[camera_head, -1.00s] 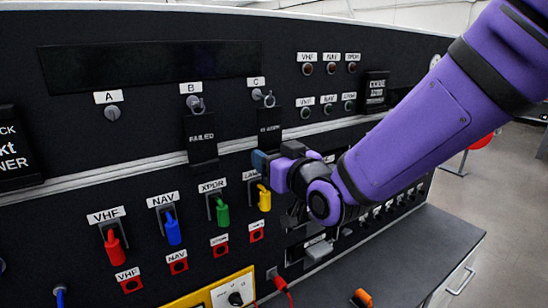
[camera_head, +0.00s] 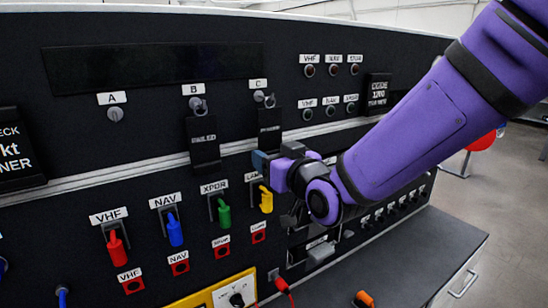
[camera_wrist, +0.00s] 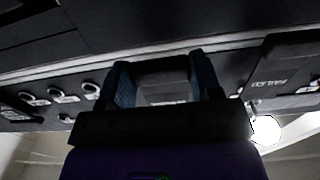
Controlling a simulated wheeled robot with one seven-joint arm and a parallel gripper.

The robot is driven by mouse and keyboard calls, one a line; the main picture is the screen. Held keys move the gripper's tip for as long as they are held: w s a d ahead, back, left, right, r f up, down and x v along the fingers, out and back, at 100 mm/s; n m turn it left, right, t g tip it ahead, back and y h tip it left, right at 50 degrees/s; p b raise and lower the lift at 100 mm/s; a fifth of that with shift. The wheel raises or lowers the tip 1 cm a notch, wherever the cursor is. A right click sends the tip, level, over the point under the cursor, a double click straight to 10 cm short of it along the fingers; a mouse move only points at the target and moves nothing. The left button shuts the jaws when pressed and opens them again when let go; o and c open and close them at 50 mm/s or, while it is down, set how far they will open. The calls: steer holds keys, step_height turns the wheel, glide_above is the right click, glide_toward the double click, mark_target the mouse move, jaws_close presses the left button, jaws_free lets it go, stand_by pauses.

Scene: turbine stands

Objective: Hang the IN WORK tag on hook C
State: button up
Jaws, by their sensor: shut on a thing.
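The IN WORK tag (camera_head: 270,128) is a small black plate with a light text line, upright just below hook C (camera_head: 259,96). Its metal ring (camera_head: 269,101) shows right at the hook; I cannot tell whether it is around the peg or only in front of it. My gripper (camera_head: 262,162) is at the tag's lower end, shut on it. In the wrist view, the blue fingertips of my gripper (camera_wrist: 162,80) stand on either side of the dark tag (camera_wrist: 162,68).
The FAILED tag (camera_head: 203,140) hangs by its ring on hook B (camera_head: 194,101), left of my gripper. Hook A (camera_head: 115,114) is bare. A yellow switch cover (camera_head: 266,200) is close below my gripper. A grey worktop (camera_head: 400,260) lies below the panel.

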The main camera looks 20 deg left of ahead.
steer(key=shift+a, duration=0.1)
steer(key=o, duration=1.5)
steer(key=shift+v, duration=3.5)
